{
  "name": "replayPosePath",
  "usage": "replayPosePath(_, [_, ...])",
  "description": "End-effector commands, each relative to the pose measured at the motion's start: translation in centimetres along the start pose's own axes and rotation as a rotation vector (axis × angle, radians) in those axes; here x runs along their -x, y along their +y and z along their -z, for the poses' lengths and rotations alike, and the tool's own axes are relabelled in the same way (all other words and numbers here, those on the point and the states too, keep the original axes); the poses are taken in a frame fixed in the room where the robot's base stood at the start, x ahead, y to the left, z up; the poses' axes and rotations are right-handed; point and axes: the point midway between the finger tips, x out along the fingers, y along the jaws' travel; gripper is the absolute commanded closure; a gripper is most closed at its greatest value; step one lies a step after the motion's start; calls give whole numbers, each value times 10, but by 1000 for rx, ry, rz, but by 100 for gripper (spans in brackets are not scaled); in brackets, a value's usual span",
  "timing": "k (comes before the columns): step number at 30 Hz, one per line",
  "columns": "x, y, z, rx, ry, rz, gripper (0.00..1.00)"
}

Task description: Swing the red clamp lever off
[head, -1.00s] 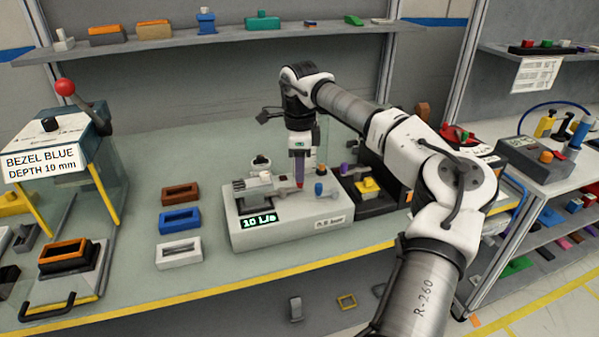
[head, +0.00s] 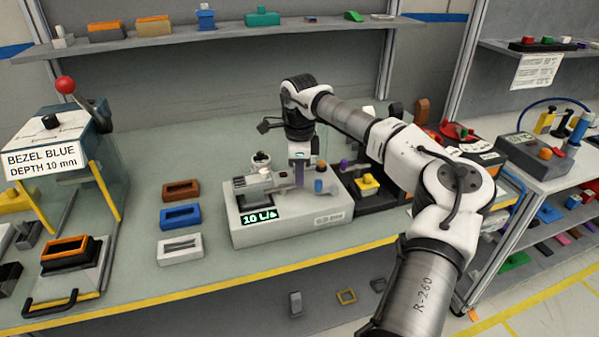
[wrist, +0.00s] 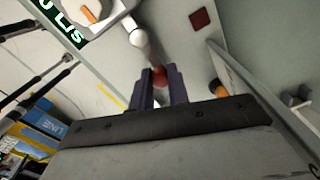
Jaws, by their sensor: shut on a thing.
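A light grey test module (head: 290,229) with a lit "10 L/s" display (head: 258,216) stands on the bench. My gripper (head: 299,184) is low over the module's top, beside the grey metal fixture (head: 262,180). In the wrist view, the dark purple fingers of my gripper (wrist: 161,75) are shut on the red knob (wrist: 158,76) of the clamp lever. A pale rod (wrist: 141,42) runs from the knob towards a white round part (wrist: 92,14). In the head view the red knob is hidden behind the fingers.
A blue knob (head: 319,186) stands just right of my gripper. A dark unit with a yellow block (head: 367,184) is close on the right. Brown, blue and white bezels (head: 180,250) lie to the left. The bench is clear behind the module.

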Motion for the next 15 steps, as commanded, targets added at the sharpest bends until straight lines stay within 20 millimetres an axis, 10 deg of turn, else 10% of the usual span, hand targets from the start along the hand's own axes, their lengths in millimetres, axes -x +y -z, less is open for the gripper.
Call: replayPosePath(15, [-2,9,2,-200,0,1,100])
